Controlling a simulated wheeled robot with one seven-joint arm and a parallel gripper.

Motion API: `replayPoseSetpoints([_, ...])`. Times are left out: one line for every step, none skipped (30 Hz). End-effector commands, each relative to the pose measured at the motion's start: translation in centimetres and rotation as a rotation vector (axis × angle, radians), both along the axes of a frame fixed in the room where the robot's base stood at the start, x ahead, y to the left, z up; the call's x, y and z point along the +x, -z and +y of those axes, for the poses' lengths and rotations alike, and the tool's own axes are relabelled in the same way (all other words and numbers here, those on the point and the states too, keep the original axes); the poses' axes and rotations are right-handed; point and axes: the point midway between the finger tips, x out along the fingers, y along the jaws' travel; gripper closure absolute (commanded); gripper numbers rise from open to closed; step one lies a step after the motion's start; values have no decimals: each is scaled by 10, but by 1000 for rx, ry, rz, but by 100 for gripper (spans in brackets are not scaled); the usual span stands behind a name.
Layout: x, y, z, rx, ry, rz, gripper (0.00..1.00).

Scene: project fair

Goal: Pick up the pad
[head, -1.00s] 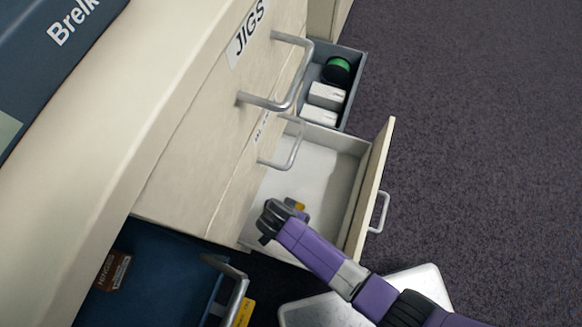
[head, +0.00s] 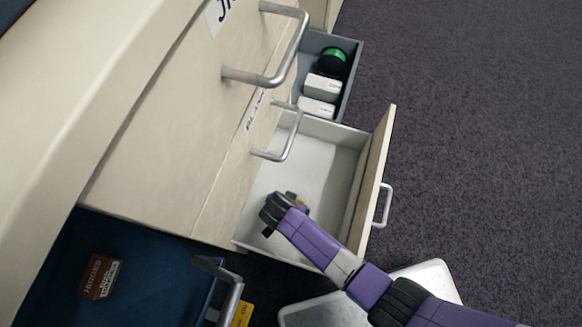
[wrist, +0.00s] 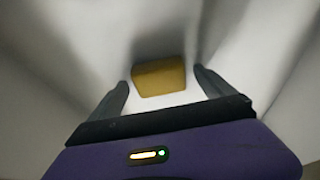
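The pad (wrist: 160,77) is a mustard-yellow block lying on the pale floor of the open drawer (head: 330,150). In the wrist view it sits between and just beyond my two dark fingertips, with gaps at both sides. My gripper (wrist: 161,80) is open and empty. In the head view my gripper (head: 272,214) reaches down into the drawer near its front left corner. Only a small yellowish bit shows beside it there; the gripper hides the rest.
A grey drawer (head: 350,88) behind holds white boxes (head: 321,88) and a green-topped black round item (head: 333,62). Metal handles (head: 290,60) jut from the closed cabinet fronts above. A blue surface (head: 150,262) at lower left bears a brown hinges box (head: 100,276).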

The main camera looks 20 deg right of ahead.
Motion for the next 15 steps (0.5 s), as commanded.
replayPoseSetpoints([0,0,0,0,0,0,16])
replayPoseSetpoints([0,0,0,0,0,0,22])
replayPoseSetpoints([0,0,0,0,0,0,30])
replayPoseSetpoints([0,0,0,0,0,0,36])
replayPoseSetpoints([0,0,0,0,0,0,42])
replayPoseSetpoints([0,0,0,0,1,0,50])
replayPoseSetpoints([0,0,0,0,1,0,55])
replayPoseSetpoints([0,0,0,0,1,0,61])
replayPoseSetpoints([0,0,0,0,1,0,69])
replayPoseSetpoints([0,0,0,0,1,0,71])
replayPoseSetpoints([0,0,0,0,1,0,71])
replayPoseSetpoints([0,0,0,0,1,0,71])
replayPoseSetpoints([0,0,0,0,1,0,71])
replayPoseSetpoints([0,0,0,0,1,0,71])
replayPoseSetpoints([0,-1,0,0,1,0,71])
